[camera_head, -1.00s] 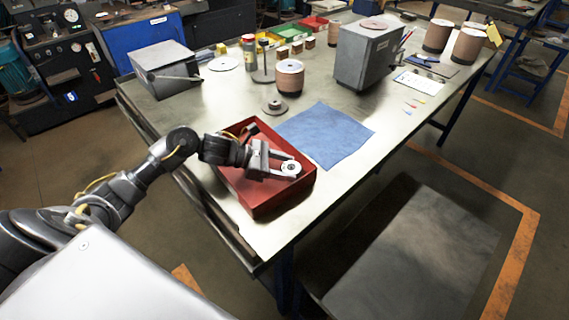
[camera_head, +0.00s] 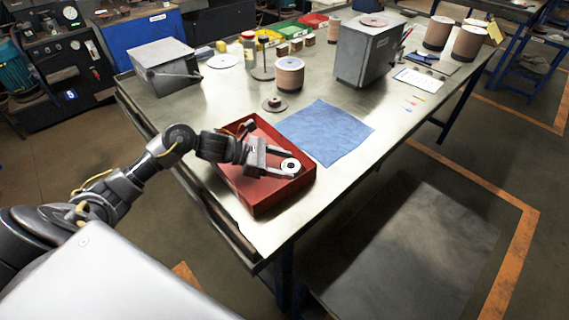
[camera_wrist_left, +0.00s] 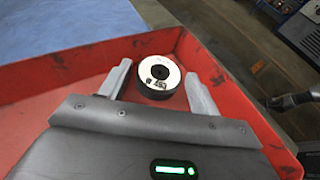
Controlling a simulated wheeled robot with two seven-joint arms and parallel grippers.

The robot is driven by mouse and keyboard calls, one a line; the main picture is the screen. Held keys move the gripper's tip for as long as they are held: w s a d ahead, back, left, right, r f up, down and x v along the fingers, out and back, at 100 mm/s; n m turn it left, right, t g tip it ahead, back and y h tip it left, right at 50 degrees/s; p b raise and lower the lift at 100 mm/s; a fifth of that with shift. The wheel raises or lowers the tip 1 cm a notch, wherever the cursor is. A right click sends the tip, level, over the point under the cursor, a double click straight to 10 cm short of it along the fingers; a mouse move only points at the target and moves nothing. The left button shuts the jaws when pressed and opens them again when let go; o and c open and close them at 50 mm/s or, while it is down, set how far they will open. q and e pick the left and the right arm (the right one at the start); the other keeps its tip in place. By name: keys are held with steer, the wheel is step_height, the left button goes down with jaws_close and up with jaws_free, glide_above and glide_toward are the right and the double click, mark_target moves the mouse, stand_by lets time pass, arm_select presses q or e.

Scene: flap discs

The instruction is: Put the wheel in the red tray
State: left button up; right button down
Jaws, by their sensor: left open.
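The wheel (camera_head: 291,165), a small disc with a white face and a dark central hole, is inside the right part of the red tray (camera_head: 264,200). In the left wrist view the wheel (camera_wrist_left: 157,76) lies face up near a tray corner, apparently on the floor. My left gripper (camera_head: 285,161) is open above the tray, its fingers on either side of the wheel. In the wrist view gaps show between the wheel and both fingers of the left gripper (camera_wrist_left: 158,72). My right gripper is not in view.
A blue cloth (camera_head: 325,132) lies beside the tray. A grey disc (camera_head: 274,104), a brown roll (camera_head: 289,75) and a grey metal box (camera_head: 364,55) stand behind it. A pale disc (camera_head: 223,62) lies farther back. The table's front edge is close to the tray.

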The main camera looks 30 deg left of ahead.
arm_select(q)
steer(key=b+v, duration=0.2)
steer(key=v, duration=0.8)
steer(key=shift+f, duration=0.15)
steer(key=shift+s+a+r+b, duration=0.35)
steer(key=shift+s+a+r, duration=0.05)
steer(key=shift+a, duration=0.1)
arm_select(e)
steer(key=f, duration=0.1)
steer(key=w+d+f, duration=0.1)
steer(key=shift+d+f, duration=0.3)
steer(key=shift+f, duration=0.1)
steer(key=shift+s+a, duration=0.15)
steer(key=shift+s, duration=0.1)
